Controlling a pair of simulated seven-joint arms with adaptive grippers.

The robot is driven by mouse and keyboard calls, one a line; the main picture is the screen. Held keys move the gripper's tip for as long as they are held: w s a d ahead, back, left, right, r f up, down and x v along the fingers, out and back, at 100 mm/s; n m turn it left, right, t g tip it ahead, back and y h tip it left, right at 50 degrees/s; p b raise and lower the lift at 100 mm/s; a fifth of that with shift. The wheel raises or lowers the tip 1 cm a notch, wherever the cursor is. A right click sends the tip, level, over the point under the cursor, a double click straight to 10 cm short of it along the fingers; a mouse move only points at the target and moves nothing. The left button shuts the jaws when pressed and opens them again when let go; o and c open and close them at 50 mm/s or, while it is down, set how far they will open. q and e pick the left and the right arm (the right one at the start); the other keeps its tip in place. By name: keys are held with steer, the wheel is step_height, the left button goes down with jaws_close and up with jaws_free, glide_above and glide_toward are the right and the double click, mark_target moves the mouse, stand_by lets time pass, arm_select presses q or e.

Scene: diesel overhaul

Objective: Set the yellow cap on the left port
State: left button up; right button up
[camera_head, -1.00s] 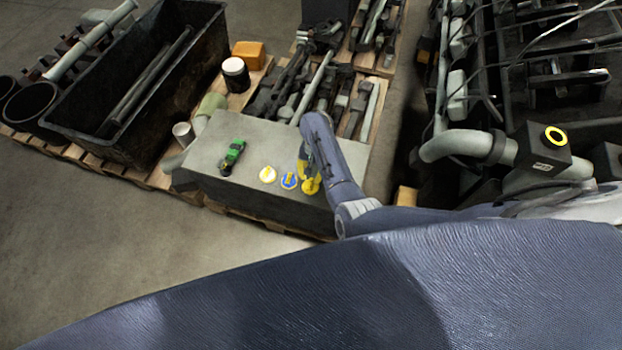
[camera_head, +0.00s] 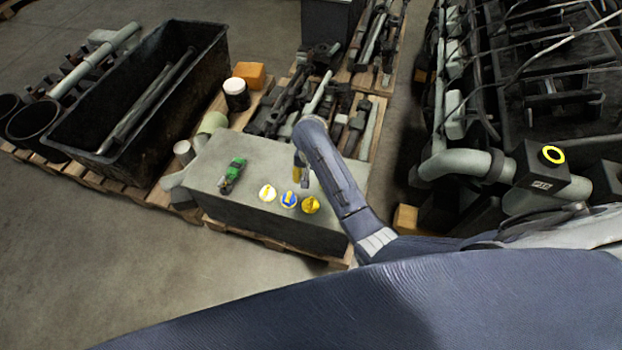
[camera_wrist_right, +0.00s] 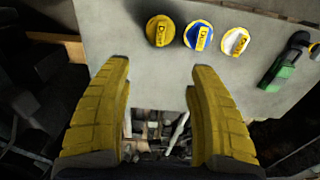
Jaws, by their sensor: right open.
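The all-yellow cap (camera_head: 311,204) lies on the grey block's top near its front edge, at the right end of a row of three caps. A blue-and-yellow cap (camera_head: 289,199) and a white-and-yellow cap (camera_head: 267,193) lie beside it. My right gripper (camera_head: 301,172) is over the block behind the caps. In the right wrist view the gripper (camera_wrist_right: 160,68) is open and empty, and the yellow cap (camera_wrist_right: 160,31) lies beyond its fingertips. A yellow-ringed port (camera_head: 553,155) faces up on a dark box at the right; I cannot tell whether it is the left port. My left gripper is out of view.
A green tool (camera_head: 233,173) lies on the grey block (camera_head: 213,158), left of the caps. A black bin (camera_head: 70,147) stands at the left. Metal parts on pallets lie behind the block. Engine pipes (camera_head: 460,162) fill the right side.

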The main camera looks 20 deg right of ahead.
mark_target(311, 200)
steer(key=shift+m, duration=0.3)
step_height(311, 200, down, 17)
steer(key=shift+s+f, duration=0.1)
steer(key=shift+f, duration=0.05)
stand_by(0.5)
steer(key=shift+c, duration=0.5)
steer(key=c, duration=0.8)
